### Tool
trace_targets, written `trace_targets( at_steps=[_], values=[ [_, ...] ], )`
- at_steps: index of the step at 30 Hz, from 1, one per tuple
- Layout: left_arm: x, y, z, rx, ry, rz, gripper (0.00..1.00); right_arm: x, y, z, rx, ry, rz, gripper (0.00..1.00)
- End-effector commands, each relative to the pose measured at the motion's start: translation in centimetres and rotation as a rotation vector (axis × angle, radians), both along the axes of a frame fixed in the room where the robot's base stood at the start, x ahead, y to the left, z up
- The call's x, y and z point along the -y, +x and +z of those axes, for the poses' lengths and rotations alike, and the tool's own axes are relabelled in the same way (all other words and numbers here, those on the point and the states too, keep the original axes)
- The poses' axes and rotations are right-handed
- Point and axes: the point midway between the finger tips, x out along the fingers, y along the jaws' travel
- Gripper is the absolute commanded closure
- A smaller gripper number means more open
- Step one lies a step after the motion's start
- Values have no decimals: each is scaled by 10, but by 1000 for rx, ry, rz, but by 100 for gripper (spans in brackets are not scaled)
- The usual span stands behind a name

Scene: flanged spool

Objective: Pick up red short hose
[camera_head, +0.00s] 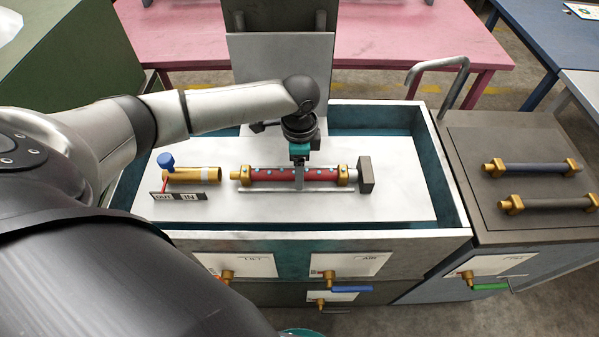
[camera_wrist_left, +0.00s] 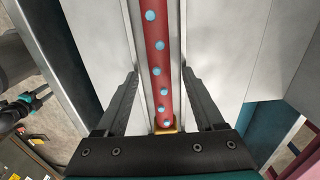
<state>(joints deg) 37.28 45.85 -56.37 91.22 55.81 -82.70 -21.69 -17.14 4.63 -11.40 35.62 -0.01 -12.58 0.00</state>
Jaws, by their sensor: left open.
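The red short hose (camera_head: 270,174), dotted light blue, lies level in a narrow grey holder (camera_head: 290,188) on the white work surface. It has a brass fitting at each end. My left gripper (camera_head: 299,180) is above the hose near its middle, pointing down, with its fingers around the hose's line. In the left wrist view the hose (camera_wrist_left: 157,60) runs between the two open fingers (camera_wrist_left: 159,76), with a gap on both sides. Whether the fingertips are down to the hose's height is unclear. A teal and black part at the left wrist view's left edge looks like my right gripper (camera_wrist_left: 28,102).
A brass valve pipe with a blue knob (camera_head: 190,174) and an OUT/IN label stands left of the hose. A dark block (camera_head: 365,174) is at its right end. Tray walls (camera_head: 330,238) surround the surface. Two dark hoses (camera_head: 532,169) lie on the right cabinet.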

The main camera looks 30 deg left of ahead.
Motion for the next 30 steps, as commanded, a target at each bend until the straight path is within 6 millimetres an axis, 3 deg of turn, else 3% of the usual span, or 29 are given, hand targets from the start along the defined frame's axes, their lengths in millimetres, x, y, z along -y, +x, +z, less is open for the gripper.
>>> trace_targets(
  at_steps=[8,26,30],
  values=[
    [0,0,-3,1,0,0,31,0,0,0,0,0,0,50],
    [0,0,-2,1,1,1,99,0,-1,0,-2,0,1,50],
    [0,0,-2,1,1,1,100,0,-1,0,-3,0,1,50]
  ],
)
